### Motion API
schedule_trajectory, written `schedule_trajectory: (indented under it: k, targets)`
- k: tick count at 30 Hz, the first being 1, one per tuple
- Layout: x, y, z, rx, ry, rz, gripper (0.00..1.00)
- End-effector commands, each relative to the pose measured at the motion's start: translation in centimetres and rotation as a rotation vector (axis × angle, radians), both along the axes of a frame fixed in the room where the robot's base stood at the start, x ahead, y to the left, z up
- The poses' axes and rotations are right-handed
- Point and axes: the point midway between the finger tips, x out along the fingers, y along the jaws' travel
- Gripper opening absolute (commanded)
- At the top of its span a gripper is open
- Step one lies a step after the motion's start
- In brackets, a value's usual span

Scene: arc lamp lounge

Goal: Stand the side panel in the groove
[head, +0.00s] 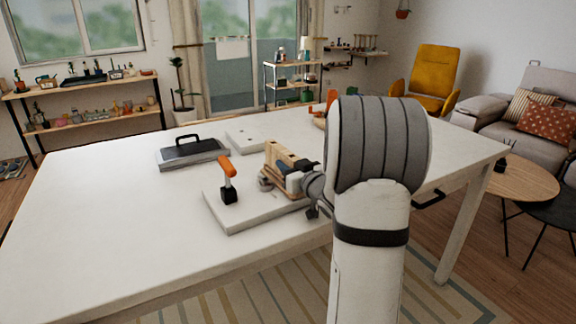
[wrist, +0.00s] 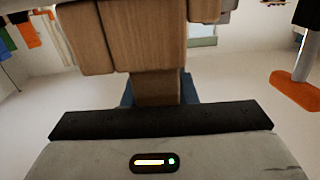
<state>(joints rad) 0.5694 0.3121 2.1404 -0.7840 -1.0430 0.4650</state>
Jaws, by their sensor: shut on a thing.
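My gripper (head: 296,176) is shut on a light wooden piece, which I take to be the side panel (head: 278,158). In the wrist view the brown wood-grained panel (wrist: 155,88) passes down between the dark blue fingertips. Wider wooden parts lie beyond it at the top of that view; whether they are one piece with it I cannot tell. In the head view the wood is over the right back part of a thick white board (head: 240,221). The groove is not visible, so I cannot tell whether the panel is in it.
A grey tray-like block with a black handle (head: 193,153) and a pale plate (head: 248,139) lie behind. Another orange thing (head: 329,101) is at the back. The table's left side (head: 95,235) is clear.

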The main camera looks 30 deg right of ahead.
Motion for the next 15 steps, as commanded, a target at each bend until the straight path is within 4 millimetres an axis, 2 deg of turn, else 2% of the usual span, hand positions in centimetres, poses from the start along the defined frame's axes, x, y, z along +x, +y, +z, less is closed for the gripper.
schedule_trajectory:
  k: [5, 15]
  targets:
    - [0.0, 0.0, -0.4, -0.001, -0.002, 0.000, 0.00]
    - [0.0, 0.0, 0.6, -0.001, -0.002, 0.000, 0.00]
